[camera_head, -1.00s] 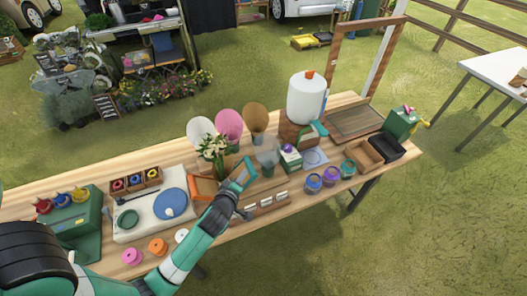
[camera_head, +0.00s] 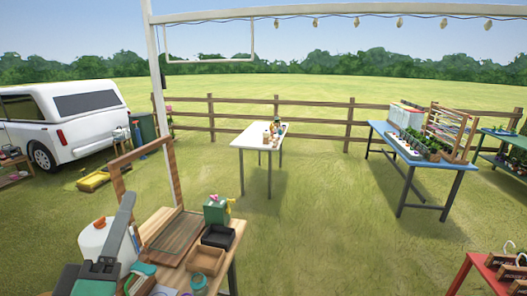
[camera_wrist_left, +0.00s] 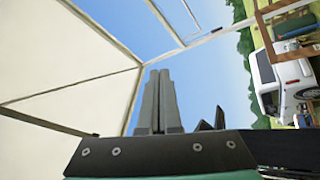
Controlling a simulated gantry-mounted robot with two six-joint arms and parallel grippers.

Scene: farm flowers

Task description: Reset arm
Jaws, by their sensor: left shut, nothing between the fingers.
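My left gripper (camera_head: 128,196) is at the lower left of the head view, raised with its grey fingers pointing up in front of the wooden workbench (camera_head: 225,271). In the left wrist view the same gripper (camera_wrist_left: 159,76) points up at the sky and a white canopy (camera_wrist_left: 70,65). Its fingers are together and hold nothing. My right gripper is in neither view.
On the bench are a white drum (camera_head: 93,238), a wooden frame (camera_head: 117,190), a green box (camera_head: 216,211) and two small trays. A white table (camera_head: 255,137) and a blue table (camera_head: 395,160) stand beyond on grass. A red table (camera_head: 480,272) is at lower right.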

